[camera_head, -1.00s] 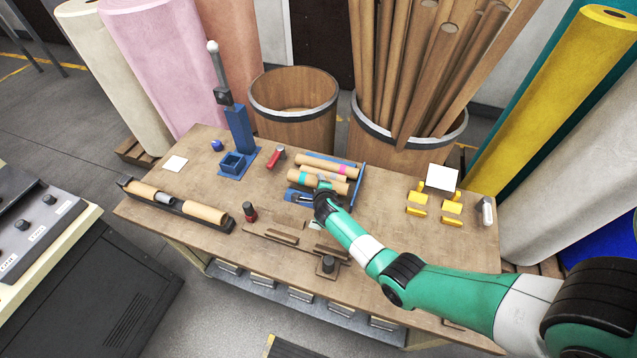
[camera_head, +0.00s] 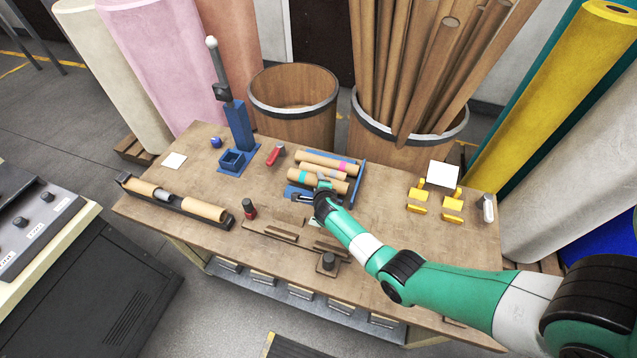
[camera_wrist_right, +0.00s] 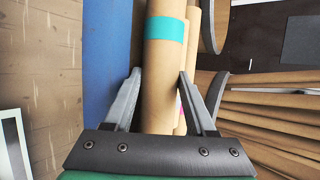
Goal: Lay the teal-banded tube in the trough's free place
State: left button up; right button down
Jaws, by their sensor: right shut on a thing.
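The teal-banded tube (camera_head: 335,186) is a brown cardboard tube lying across the front of the blue rack (camera_head: 361,180). Its teal band (camera_wrist_right: 166,29) shows clearly in the right wrist view. My right gripper (camera_head: 324,184) is shut on this tube, with a finger on each side of it in the wrist view (camera_wrist_right: 162,92). Whether the tube is clear of the rack I cannot tell. The dark trough (camera_head: 225,225) lies at the table's left. It holds one tube (camera_head: 142,188) at its left end and another (camera_head: 205,211) at its right, with a grey piece (camera_head: 162,197) between. My left gripper is out of view.
A pink-banded tube (camera_head: 325,161) and another tube lie behind the held one. A red-handled tool (camera_head: 274,155) and a dark red item (camera_head: 249,209) lie nearby. Yellow holders (camera_head: 452,204) stand at right.

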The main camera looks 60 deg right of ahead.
jog(key=shift+f, duration=0.2)
dwell(0.6)
jog(key=shift+c, duration=0.7)
grip_release()
jog(key=shift+s+f, duration=0.1)
jog(key=shift+f, duration=0.2)
jog(key=shift+c, duration=1.9)
jog(key=shift+o, duration=0.4)
